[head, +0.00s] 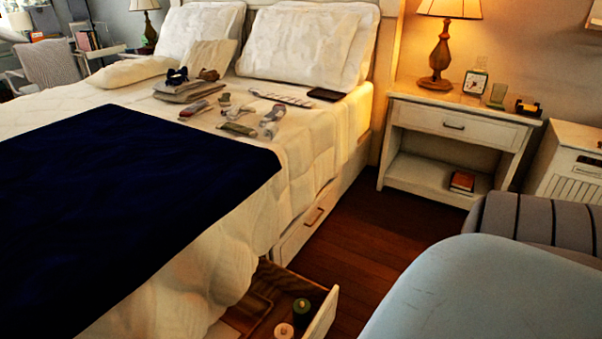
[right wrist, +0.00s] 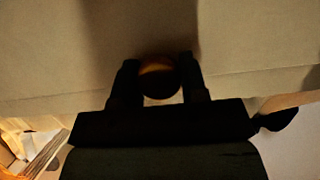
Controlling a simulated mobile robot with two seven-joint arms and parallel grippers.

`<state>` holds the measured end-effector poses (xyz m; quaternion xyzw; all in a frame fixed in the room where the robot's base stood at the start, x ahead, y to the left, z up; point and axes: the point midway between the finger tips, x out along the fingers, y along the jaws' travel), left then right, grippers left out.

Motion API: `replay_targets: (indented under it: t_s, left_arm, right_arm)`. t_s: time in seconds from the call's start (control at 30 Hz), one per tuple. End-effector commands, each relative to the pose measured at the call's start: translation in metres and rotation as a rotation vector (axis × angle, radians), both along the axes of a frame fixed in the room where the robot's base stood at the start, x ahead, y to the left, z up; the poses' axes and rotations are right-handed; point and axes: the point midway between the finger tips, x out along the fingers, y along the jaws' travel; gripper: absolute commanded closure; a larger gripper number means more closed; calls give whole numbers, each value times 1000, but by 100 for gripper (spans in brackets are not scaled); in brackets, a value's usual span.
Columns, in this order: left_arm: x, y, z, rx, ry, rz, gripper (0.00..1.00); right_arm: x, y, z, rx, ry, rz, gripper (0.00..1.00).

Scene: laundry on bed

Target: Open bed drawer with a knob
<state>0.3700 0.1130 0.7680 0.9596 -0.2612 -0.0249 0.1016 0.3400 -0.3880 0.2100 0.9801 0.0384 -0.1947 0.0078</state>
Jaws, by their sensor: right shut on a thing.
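In the right wrist view, my right gripper (right wrist: 158,66) is shut on a round brown knob (right wrist: 160,82), with one dark finger on each side of it. The knob is against a pale panel (right wrist: 245,45) that fills most of that view. In the head view, a bed drawer (head: 322,312) at the bottom centre stands open, its front away from the bed frame. Another bed drawer (head: 296,236) with a bar handle (head: 314,216) is shut, nearer the headboard. Neither gripper shows in the head view.
Dark wooden floor (head: 355,235) lies between the bed and the white nightstand (head: 460,123). A striped grey seat (head: 545,217) stands at the right. Folded clothes and small items lie on the bed (head: 310,150).

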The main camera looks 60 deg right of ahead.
Motion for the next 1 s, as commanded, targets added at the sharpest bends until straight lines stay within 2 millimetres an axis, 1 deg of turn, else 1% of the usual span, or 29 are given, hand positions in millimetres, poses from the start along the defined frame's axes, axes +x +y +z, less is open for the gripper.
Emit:
replay_targets:
  t_s: [0.13, 0.17, 0.2, 0.23, 0.5, 0.63, 0.77, 1.0]
  left_arm:
    - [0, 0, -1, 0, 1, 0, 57]
    - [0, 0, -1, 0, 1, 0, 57]
    - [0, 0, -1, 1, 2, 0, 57]
    - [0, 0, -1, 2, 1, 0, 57]
    - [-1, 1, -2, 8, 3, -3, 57]
    - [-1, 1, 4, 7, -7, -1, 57]
    - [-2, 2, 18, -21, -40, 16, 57]
    - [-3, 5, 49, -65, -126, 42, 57]
  right_arm:
    - [0, 0, -1, 0, 1, 0, 100]
    - [0, 0, -1, 0, 2, 0, 53]
    - [0, 0, -1, 0, 2, 0, 44]
    - [0, 0, -1, 0, 1, 0, 37]
    - [-1, 0, 0, 0, 1, 0, 37]
    - [-9, -1, 5, 0, 2, 0, 37]
    - [-29, -3, 15, 1, 4, 0, 37]
    - [-81, -6, 37, 1, 4, 0, 37]
